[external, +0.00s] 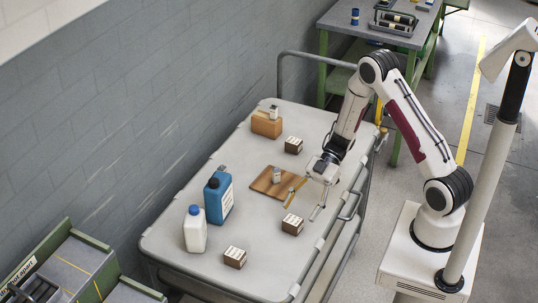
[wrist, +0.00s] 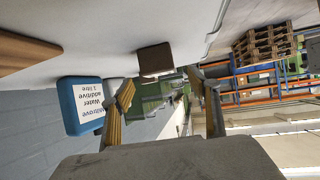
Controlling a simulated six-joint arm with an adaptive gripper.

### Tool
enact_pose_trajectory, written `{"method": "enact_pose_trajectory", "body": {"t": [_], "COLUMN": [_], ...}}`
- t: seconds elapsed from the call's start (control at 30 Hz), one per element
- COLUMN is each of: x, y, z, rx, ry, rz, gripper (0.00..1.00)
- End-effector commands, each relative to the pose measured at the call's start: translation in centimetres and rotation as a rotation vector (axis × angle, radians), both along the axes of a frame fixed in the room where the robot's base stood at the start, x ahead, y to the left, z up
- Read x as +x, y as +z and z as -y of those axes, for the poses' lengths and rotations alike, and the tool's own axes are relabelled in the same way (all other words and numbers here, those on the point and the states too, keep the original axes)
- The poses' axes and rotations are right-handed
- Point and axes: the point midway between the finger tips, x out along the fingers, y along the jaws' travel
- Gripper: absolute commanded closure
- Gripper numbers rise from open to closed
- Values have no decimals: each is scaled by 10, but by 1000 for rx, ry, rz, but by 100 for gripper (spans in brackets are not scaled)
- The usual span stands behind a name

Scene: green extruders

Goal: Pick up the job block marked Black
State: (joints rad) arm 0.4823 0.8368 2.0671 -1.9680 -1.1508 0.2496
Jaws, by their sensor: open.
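Three small brown blocks with pale, marked tops stand on the grey cart top in the external view: one at the back (external: 293,145), one near the front right edge (external: 292,224), one at the front (external: 235,257). Their markings are too small to read, so I cannot tell which says Black. My gripper (external: 302,210) is open and empty, its fingers just above and behind the right-edge block. In the wrist view, a brown block (wrist: 155,60) shows beyond my open fingers (wrist: 162,86); its marked face is not visible.
The cart (external: 180,240) also holds a white bottle with a blue cap (external: 195,232), a blue labelled bottle (external: 218,196), a wooden board (external: 265,185) with a small metal piece, and a wooden block (external: 266,125) with another piece. A metal rail runs round the cart's far end.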

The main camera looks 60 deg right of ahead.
Motion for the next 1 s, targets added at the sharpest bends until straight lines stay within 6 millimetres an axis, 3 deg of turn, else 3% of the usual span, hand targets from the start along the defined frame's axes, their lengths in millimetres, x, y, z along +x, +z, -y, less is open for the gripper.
{"method": "enact_pose_trajectory", "body": {"t": [0.53,1.0], "x": [9,10], "y": [-25,-27], "z": [-40,-43], "rx": [0,-1], "ry": [3,0], "rz": [-1,0], "gripper": [39,39]}}
